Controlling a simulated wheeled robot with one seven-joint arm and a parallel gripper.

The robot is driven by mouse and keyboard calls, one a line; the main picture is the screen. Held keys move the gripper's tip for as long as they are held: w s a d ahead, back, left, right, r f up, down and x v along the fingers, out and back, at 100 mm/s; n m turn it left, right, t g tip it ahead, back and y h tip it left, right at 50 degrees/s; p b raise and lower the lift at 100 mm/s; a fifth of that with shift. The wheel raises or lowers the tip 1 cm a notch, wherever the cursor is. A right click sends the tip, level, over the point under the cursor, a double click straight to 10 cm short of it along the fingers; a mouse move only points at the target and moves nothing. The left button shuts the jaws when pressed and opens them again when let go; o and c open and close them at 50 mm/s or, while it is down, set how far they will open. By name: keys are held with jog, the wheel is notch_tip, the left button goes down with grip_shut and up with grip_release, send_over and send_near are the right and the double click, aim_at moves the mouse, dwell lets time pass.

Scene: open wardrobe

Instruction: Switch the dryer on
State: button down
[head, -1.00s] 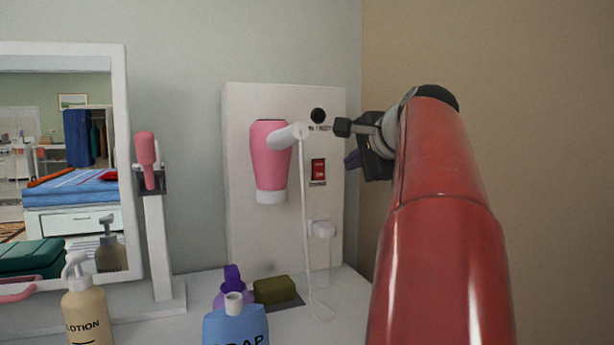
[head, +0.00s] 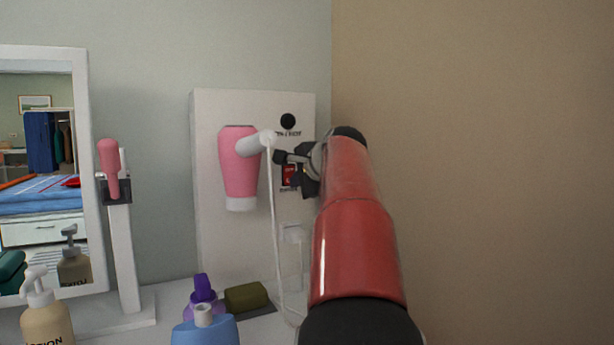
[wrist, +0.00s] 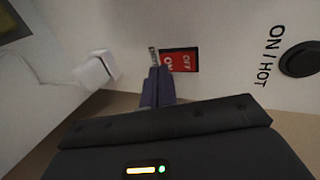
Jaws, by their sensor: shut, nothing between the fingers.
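The pink dryer (head: 239,168) hangs by its white handle on the white wall panel (head: 205,230). On the panel are a red switch (head: 291,174) and, above it, a round black button (head: 288,121). In the head view my gripper partly covers the switch.
A white cord (head: 275,230) hangs from the dryer. A white socket piece (wrist: 98,66) is close to my fingers in the wrist view. Bottles (head: 205,333) and green soap (head: 246,297) stand below. A brown wall (head: 470,170) is on the right.

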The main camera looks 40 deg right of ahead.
jog(key=shift+w+d, duration=0.15)
jog(key=shift+w, duration=0.5)
jog(key=shift+f, duration=0.1)
jog(key=shift+w+f+t+b, duration=0.2)
jog(key=shift+f+t+b, duration=0.15)
jog(key=shift+b, duration=0.5)
jog(key=shift+s+r+p, duration=0.1)
jog(key=shift+r+p, duration=1.25)
jog(key=shift+r, duration=0.1)
jog(key=shift+f, duration=0.15)
